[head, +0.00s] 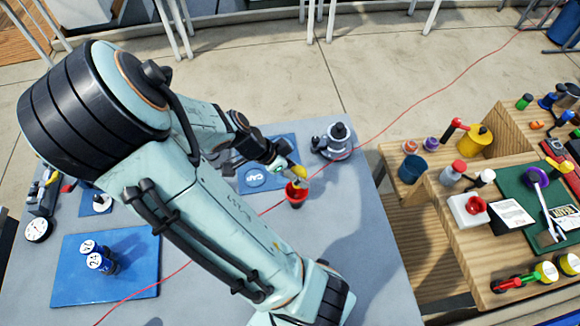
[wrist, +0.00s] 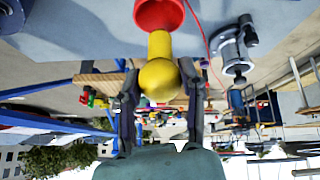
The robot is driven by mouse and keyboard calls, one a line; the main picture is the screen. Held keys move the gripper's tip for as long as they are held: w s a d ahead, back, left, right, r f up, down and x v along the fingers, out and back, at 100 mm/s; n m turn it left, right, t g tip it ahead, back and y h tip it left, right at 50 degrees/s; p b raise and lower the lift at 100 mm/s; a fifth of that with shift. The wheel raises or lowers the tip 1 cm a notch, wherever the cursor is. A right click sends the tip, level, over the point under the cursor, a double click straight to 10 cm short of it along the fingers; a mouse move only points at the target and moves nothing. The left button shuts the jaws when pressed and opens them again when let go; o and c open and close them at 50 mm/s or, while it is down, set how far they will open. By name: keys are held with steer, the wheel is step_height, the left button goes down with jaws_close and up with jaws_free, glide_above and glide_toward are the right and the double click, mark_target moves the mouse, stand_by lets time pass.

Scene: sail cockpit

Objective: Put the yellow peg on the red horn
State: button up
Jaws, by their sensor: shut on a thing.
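The yellow peg (wrist: 160,78) has a round knob end and a narrower neck. My gripper (wrist: 160,100) is shut on the knob, with one finger on each side. In the wrist view the neck meets the mouth of the red horn (wrist: 158,13); I cannot tell how deep it goes. In the head view the red horn (head: 296,193) stands on the grey table, with the yellow peg (head: 299,174) tilted just above its rim. My gripper (head: 283,168) reaches in from the left there, and its fingers are partly hidden.
A blue mat with a round cap (head: 257,177) lies left of the horn. A grey metal device (head: 338,140) stands behind it to the right. A thin red cord (head: 440,90) crosses the table. A wooden bench (head: 440,225) with many items is at right. The grey table right of the horn is clear.

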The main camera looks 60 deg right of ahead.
steer(key=shift+f, duration=0.8)
steer(key=o, duration=1.1)
steer(key=shift+f, duration=0.1)
steer(key=shift+c, duration=0.2)
steer(key=v, duration=1.1)
steer(key=s+a+r+n+t+y, duration=0.2)
steer(key=a+n, duration=0.6)
steer(key=n, duration=0.4)
steer(key=s+a+r+n+t+y, duration=0.2)
steer(key=s+a+n, duration=0.3)
steer(key=a+n, duration=0.4)
steer(key=n+y, duration=0.1)
steer(key=n, duration=0.3)
steer(key=shift+a+r, duration=0.15)
steer(key=shift+a, duration=0.15)
